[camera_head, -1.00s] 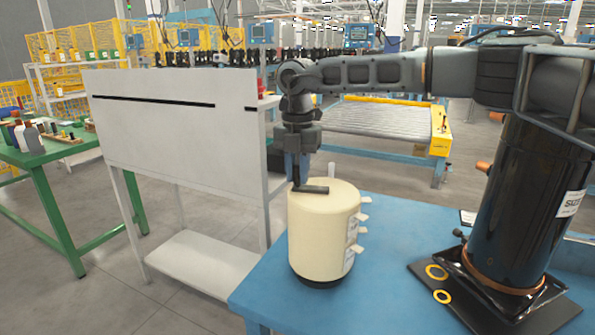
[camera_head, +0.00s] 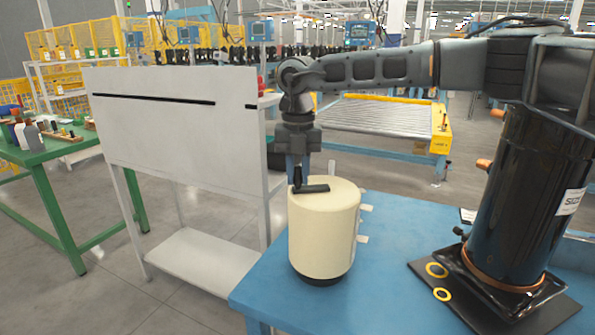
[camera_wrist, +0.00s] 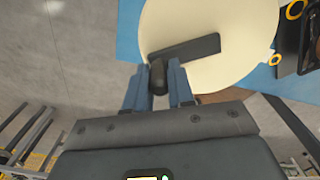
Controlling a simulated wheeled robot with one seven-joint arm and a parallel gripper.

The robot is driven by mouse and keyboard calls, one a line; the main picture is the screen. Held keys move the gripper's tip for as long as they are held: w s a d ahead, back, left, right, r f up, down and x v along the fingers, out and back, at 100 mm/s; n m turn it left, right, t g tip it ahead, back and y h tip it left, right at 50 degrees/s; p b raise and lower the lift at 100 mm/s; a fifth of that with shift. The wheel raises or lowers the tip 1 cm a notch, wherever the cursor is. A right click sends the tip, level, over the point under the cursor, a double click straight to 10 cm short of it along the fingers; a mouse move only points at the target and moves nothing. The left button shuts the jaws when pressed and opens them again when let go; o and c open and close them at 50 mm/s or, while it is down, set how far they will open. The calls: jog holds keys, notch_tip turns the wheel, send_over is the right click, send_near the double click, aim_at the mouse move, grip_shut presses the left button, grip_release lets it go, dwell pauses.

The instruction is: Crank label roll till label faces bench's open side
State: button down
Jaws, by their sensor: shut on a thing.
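The cream label roll (camera_head: 322,235) stands upright on a dark base at the near left corner of the blue bench (camera_head: 385,260). A black crank arm (camera_head: 316,188) lies across its top, with an upright knob (camera_head: 297,177) at its left end. My gripper (camera_head: 298,180) points down from above and is shut on the knob. In the wrist view the blue fingers (camera_wrist: 160,88) sit on either side of the knob, and the crank arm (camera_wrist: 188,48) runs right across the roll top (camera_wrist: 235,25). Pale label tabs (camera_head: 364,223) stick out at the roll's right edge. The printed label's face is turned out of sight.
A black compressor (camera_head: 520,205) stands on a dark mat at the bench's right, with yellow rings (camera_head: 437,270) beside it. A white panel stand (camera_head: 180,120) is close at the left. Bare bench lies between roll and mat.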

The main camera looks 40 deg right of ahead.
aim_at(329, 204)
jog(key=shift+s+a+n, duration=0.25)
jog(key=shift+s+n, duration=0.25)
jog(key=shift+n, duration=0.5)
jog(key=shift+s+a+n, duration=0.2)
jog(key=shift+s+n, duration=0.25)
jog(key=shift+n, duration=0.55)
jog(key=shift+s+a+n+b, duration=0.1)
jog(key=shift+s+n+b, duration=0.1)
jog(key=shift+s+n, duration=0.45)
jog(key=shift+s+d+n+b, duration=0.1)
jog(key=shift+s+n+b, duration=0.1)
jog(key=shift+n, duration=0.75)
jog(key=shift+s+a+n+b, duration=0.15)
jog(key=shift+s+n, duration=0.3)
jog(key=shift+n, duration=0.35)
jog(key=shift+s+d+n+b, duration=0.2)
jog(key=shift+s+n, duration=0.3)
jog(key=shift+n, duration=0.45)
jog(key=shift+s+d+n+b, duration=0.2)
jog(key=shift+s+n, duration=0.3)
jog(key=shift+n, duration=0.45)
jog(key=shift+s+d+n, duration=0.35)
jog(key=shift+s+n, duration=0.1)
jog(key=shift+n, duration=0.55)
jog(key=shift+s+d+n, duration=0.3)
jog(key=shift+s+n, duration=0.1)
jog(key=shift+n, duration=0.6)
jog(key=shift+d, duration=0.1)
jog(key=c, duration=1)
grip_release()
